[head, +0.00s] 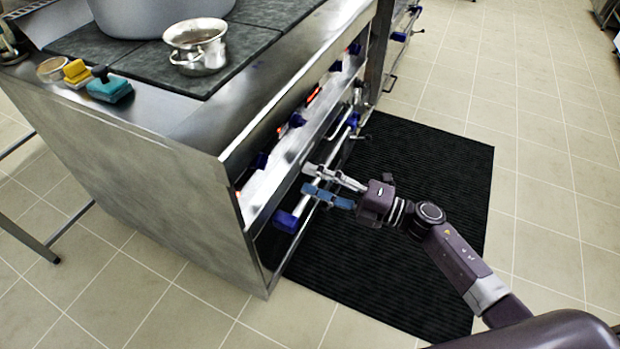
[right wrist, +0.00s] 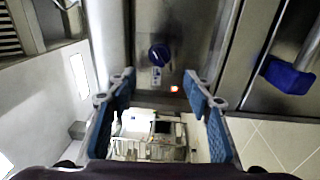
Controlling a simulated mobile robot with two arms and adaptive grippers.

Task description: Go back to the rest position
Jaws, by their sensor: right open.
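My right gripper (head: 308,180) is in front of the stove's control panel (head: 283,152), at the front of the stove block. Its two fingers, one with a blue pad showing, are spread apart and nothing shows between them. In the right wrist view, the open gripper (right wrist: 158,82) points at the metal panel, with a blue knob (right wrist: 158,55) and a small red light (right wrist: 174,88) beyond the fingertips. The fingers appear apart from the knob. My left gripper is not in view.
A handrail with blue brackets (head: 286,222) runs along the stove front, close to my right gripper. A small silver pot (head: 196,52) and a large grey pot (head: 150,12) stand on the stovetop. Yellow (head: 76,72) and blue sponges (head: 109,88) lie left. A black mat (head: 430,170) covers the floor.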

